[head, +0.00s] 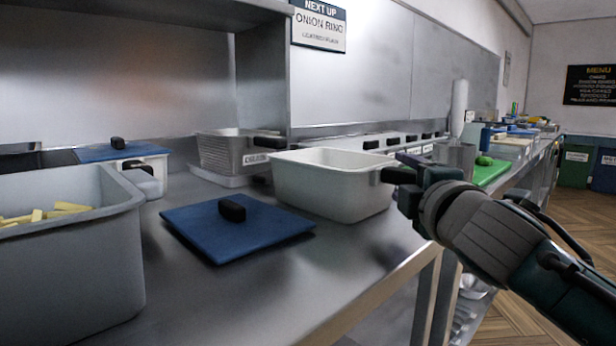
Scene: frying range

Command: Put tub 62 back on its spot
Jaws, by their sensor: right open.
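A white, empty-looking open tub (325,198) stands upright on the steel counter, right of centre. No number shows on it, so I cannot tell whether it is tub 62. My right gripper (402,186) is at the tub's right end, by a dark handle-like piece at the rim. It is open; I cannot tell whether it touches the tub. A flat blue lid (245,236) with a black knob lies on the counter in front of the tub. My left gripper is out of view.
A large grey tub (75,275) with yellow sticks is at the left front. Behind it stands a blue-lidded tub (158,172). A metal basket (226,155) sits behind the white tub. A green board (494,172) lies farther right. The counter's front strip is clear.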

